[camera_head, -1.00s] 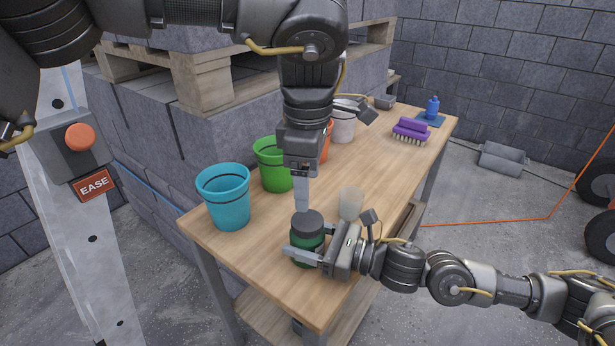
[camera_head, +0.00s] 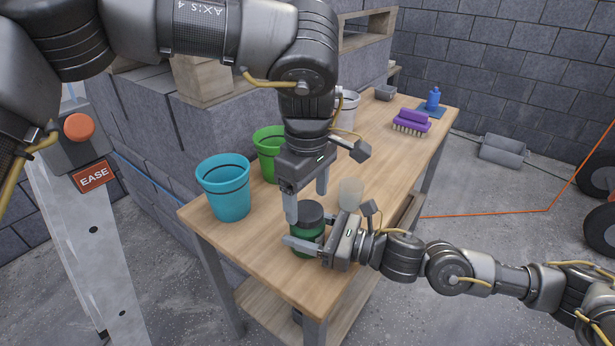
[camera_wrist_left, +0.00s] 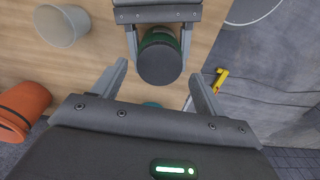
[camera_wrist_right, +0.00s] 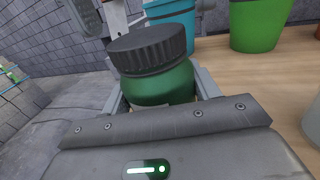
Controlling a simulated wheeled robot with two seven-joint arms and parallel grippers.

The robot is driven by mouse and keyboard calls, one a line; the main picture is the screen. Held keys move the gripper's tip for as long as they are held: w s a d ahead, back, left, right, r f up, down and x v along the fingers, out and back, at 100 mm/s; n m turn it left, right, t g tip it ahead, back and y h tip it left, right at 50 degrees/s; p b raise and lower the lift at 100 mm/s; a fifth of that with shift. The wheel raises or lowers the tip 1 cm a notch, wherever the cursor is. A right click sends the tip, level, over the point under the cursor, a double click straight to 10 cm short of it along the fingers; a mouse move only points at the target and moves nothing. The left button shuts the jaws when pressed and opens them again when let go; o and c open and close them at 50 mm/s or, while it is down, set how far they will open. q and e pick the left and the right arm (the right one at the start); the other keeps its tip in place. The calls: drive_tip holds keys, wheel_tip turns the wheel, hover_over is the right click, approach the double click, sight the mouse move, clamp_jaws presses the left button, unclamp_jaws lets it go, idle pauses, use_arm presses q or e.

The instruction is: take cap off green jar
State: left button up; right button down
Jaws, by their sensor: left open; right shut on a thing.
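The green jar (camera_head: 305,238) stands upright near the front of the wooden table, with its dark ribbed cap (camera_head: 310,213) on top. It also shows in the right wrist view (camera_wrist_right: 160,85), and its cap shows from above in the left wrist view (camera_wrist_left: 160,63). My right gripper (camera_head: 305,246) is shut around the jar's body, below the cap. My left gripper (camera_head: 307,202) points down just above and behind the cap. Its fingers are apart and empty; in the left wrist view the cap appears ahead, between the fingertip directions.
A blue bucket (camera_head: 224,188) and a green bucket (camera_head: 268,150) stand left on the table (camera_head: 385,150). A frosted cup (camera_head: 351,193) is close right of the jar. An orange bucket (camera_wrist_left: 24,108) shows in the left wrist view.

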sight(307, 213)
use_arm(q)
drive_tip(key=shift+f, duration=1.05)
